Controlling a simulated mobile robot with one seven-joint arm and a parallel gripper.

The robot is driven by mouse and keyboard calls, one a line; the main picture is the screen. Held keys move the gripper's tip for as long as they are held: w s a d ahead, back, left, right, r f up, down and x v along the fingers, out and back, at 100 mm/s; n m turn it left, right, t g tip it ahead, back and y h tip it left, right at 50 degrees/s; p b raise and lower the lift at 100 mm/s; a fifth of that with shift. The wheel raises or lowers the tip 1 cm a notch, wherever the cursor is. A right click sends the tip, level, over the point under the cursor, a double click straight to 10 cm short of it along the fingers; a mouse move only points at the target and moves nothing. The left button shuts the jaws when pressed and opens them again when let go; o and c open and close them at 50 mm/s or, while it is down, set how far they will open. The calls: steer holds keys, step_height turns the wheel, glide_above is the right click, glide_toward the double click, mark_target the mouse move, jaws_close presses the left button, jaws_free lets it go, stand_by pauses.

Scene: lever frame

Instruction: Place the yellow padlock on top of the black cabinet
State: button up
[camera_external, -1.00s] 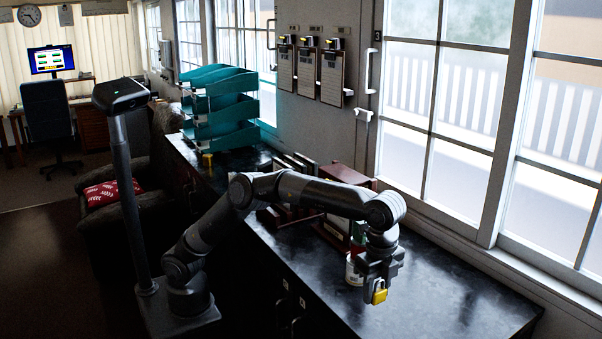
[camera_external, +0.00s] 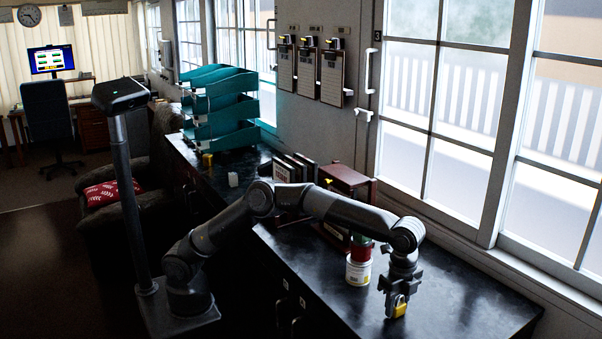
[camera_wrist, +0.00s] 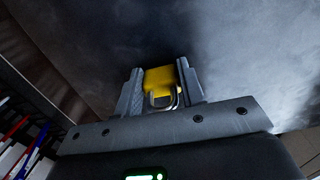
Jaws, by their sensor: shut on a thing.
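The yellow padlock (camera_external: 400,306) is at the end of my arm, low over the right part of the black cabinet (camera_external: 460,290). My gripper (camera_external: 394,294) is shut on it. In the wrist view the padlock (camera_wrist: 160,82) sits between the two fingers of my gripper (camera_wrist: 160,95), with its metal shackle toward the wrist. The cabinet's dark top (camera_wrist: 240,50) fills the background there. I cannot tell whether the padlock touches the top.
A white can (camera_external: 358,270) with a red one (camera_external: 361,249) above it stands left of my gripper. A red-brown wooden box (camera_external: 345,180), upright books (camera_external: 290,168) and teal trays (camera_external: 220,110) stand farther back. The cabinet top is clear to the right.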

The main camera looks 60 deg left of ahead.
steer(key=o, duration=1.1)
steer(key=shift+f, duration=0.15)
steer(key=shift+c, duration=0.2)
step_height(320, 180, up, 12)
steer(key=shift+r, duration=0.2)
stand_by(0.4)
